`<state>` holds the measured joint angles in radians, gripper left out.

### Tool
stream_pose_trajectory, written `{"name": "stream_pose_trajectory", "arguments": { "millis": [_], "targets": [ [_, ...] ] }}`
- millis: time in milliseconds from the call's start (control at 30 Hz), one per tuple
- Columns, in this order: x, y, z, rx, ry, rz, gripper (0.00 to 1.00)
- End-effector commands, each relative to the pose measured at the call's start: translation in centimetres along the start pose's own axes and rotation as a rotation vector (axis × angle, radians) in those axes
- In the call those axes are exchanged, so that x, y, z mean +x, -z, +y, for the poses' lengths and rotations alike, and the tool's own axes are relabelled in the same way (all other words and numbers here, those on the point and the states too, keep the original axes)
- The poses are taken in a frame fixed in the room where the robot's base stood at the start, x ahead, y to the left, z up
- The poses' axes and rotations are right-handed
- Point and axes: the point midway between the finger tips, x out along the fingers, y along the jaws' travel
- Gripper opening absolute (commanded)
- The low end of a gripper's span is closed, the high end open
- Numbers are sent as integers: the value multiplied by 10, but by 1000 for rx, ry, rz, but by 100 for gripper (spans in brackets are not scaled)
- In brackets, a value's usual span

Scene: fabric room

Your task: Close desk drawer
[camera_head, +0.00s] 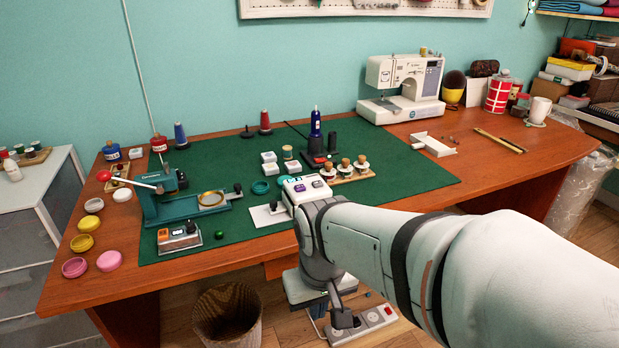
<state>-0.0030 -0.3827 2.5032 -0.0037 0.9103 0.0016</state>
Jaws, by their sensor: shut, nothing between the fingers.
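The wooden desk (215,262) has a dark green mat on top. Below its front edge, just left of my arm, a small piece of orange-brown wood (279,267) shows, which looks like part of the drawer front. My arm hides the rest, so I cannot tell how far the drawer stands out. My gripper (343,318) points down in front of the desk, below the height of the desktop. Its fingers are shut and hold nothing. I cannot tell whether it touches the drawer.
A wicker basket (227,316) stands on the floor under the desk, left of my gripper. A power strip (364,326) lies on the floor behind the gripper. A teal press (185,203), spools and jars stand on the desktop. A drawer cabinet (30,235) stands at the left.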

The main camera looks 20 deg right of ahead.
Motion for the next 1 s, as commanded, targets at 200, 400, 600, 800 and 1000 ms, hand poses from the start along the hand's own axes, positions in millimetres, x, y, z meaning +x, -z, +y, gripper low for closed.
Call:
{"name": "stream_pose_trajectory", "arguments": {
  "millis": [200,400,600,800,1000],
  "targets": [
    [21,-8,18,197,107,-111,0],
    [52,-7,16,723,415,-332,0],
    [66,32,40,1286,830,-464,0],
    [74,74,126,1800,1323,-441,0],
    [86,74,242,2157,1787,-258,0]
  ]
}}
